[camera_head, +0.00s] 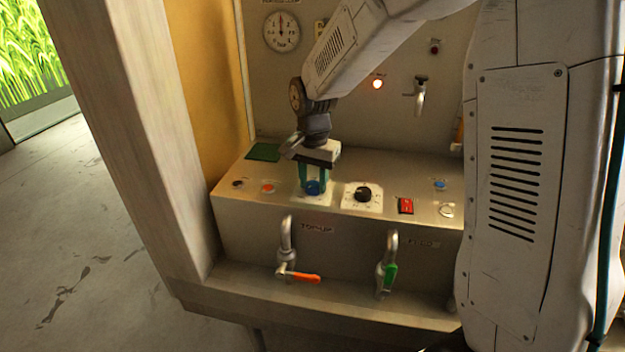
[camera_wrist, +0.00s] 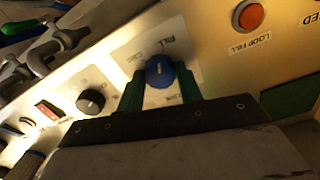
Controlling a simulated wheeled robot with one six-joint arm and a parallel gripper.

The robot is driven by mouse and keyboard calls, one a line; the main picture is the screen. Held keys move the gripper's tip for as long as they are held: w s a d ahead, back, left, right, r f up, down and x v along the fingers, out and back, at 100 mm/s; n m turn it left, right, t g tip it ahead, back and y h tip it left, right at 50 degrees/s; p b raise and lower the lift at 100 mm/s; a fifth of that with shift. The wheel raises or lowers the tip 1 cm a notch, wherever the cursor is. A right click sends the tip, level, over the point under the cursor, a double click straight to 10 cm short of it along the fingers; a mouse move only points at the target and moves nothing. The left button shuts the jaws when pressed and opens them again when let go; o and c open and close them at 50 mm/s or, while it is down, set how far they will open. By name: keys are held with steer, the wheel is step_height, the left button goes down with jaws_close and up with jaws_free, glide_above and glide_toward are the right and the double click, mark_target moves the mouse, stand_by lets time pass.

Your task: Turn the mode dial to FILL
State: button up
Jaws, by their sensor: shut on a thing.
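The blue mode dial (camera_head: 313,188) stands on the sloped top of the press console. It also shows in the wrist view (camera_wrist: 159,72), on a pale label plate with a word that reads like FILL (camera_wrist: 168,41) above it. A short pale mark shows on its face, but its exact setting is hard to tell. My gripper (camera_head: 313,180) reaches down over the dial, its two green fingers on either side. In the wrist view my gripper (camera_wrist: 160,82) is shut on the dial; the lower part of the plate is partly hidden.
A black knob (camera_head: 362,194) and a red rocker switch (camera_head: 405,206) sit right of the dial. An orange button (camera_head: 268,187) is left of it. Taps with an orange handle (camera_head: 304,277) and a green handle (camera_head: 390,277) are on the console's front. A gauge (camera_head: 281,31) hangs behind.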

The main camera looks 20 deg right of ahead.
mark_target(313, 183)
steer(key=shift+w+r+m, duration=0.1)
steer(key=shift+m, duration=1)
steer(key=o, duration=1)
step_height(313, 183, up, 8)
steer(key=shift+f, duration=0.15)
